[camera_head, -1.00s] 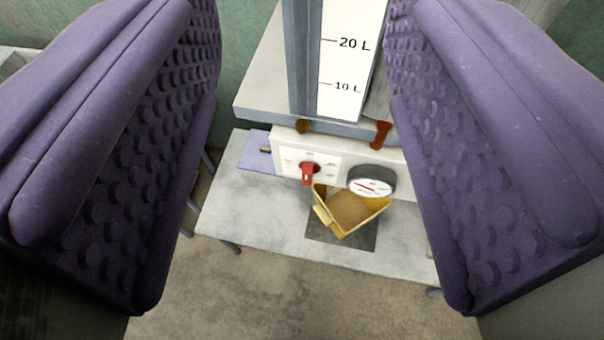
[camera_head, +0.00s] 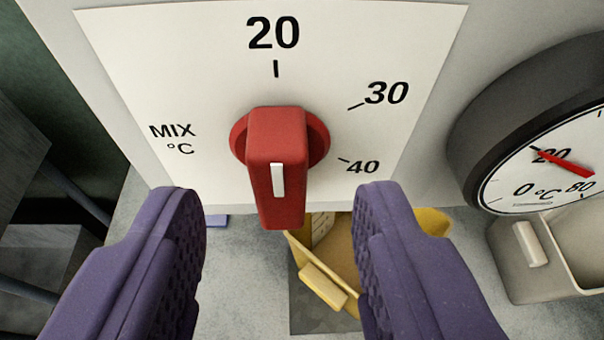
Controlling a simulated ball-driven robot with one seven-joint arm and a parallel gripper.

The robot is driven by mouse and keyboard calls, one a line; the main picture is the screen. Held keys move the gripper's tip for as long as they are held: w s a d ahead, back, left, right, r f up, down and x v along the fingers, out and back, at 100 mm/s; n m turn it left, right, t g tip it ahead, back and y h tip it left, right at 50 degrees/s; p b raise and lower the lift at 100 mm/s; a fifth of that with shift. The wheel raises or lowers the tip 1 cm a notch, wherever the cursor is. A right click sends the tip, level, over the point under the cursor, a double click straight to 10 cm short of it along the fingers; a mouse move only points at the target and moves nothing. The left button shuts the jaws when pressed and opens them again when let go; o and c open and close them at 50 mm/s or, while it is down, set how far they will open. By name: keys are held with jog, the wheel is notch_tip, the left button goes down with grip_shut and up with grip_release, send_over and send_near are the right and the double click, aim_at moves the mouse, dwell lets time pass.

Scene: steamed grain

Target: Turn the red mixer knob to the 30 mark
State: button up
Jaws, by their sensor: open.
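The red mixer knob (camera_head: 277,165) sits at the middle of a white dial plate (camera_head: 215,60) marked MIX °C. A white line on the knob's lever points down, away from the printed marks. The 20 mark (camera_head: 275,68) is straight above the knob, the 30 mark (camera_head: 357,106) is at its upper right, and the 40 mark (camera_head: 344,160) is at its right. My gripper (camera_head: 275,215) is open, with one purple ribbed finger at the left of the lever and one at the right. Clear gaps show between the fingers and the knob; nothing is held.
A round dark-rimmed thermometer gauge (camera_head: 545,165) juts out right of the plate, its red needle near 20. A yellow scoop-like container (camera_head: 328,285) stands below the knob, partly behind my right finger. A beige container (camera_head: 515,265) is at the lower right. Grey table surface shows below.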

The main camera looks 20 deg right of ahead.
aim_at(278, 179)
jog(key=shift+x, duration=1.75)
jog(key=shift+r, duration=0.1)
grip_shut()
